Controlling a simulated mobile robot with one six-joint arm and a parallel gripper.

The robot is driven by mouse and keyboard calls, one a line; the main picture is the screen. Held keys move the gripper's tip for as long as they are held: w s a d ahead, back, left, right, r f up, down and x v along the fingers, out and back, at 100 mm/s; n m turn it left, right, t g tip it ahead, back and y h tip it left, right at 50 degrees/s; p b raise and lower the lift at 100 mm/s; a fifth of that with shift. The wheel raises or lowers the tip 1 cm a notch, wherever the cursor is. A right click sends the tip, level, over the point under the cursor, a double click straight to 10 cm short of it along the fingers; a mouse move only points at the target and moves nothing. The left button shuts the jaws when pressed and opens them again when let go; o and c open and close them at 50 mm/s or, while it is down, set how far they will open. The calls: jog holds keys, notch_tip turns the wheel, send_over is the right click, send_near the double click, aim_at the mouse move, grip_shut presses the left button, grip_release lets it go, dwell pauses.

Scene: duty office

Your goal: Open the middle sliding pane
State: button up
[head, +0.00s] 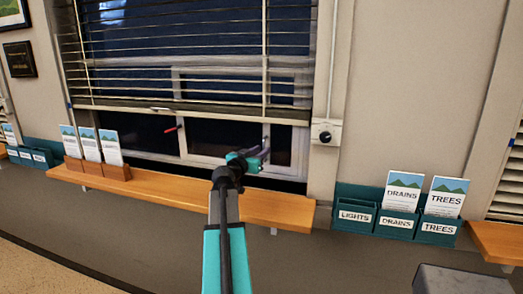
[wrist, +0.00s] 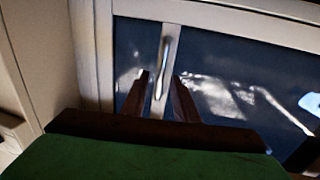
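The window has a white-framed sliding pane (head: 222,161) whose lower part shows below the blind. My gripper (head: 263,152) is at the pane's right side, in front of its right upright. In the wrist view, a slim upright metal handle (wrist: 163,68) stands on a pale frame upright. The two dark fingers of my gripper (wrist: 161,88) are spread, one on each side of the handle's lower part. A gap seems to show between fingers and handle; I cannot tell whether either touches. A small red handle (head: 171,128) shows farther left on the window.
A blind (head: 165,105) covers the window's upper part. A wooden sill (head: 180,190) runs below, with a brochure holder (head: 97,168) on its left. Teal leaflet pockets (head: 398,220) hang at right. A small wall box (head: 326,133) with a black knob is right of the window.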

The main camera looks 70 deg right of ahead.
jog(key=shift+d, duration=0.45)
jog(key=shift+c, duration=0.4)
grip_shut()
jog(key=shift+b, duration=0.3)
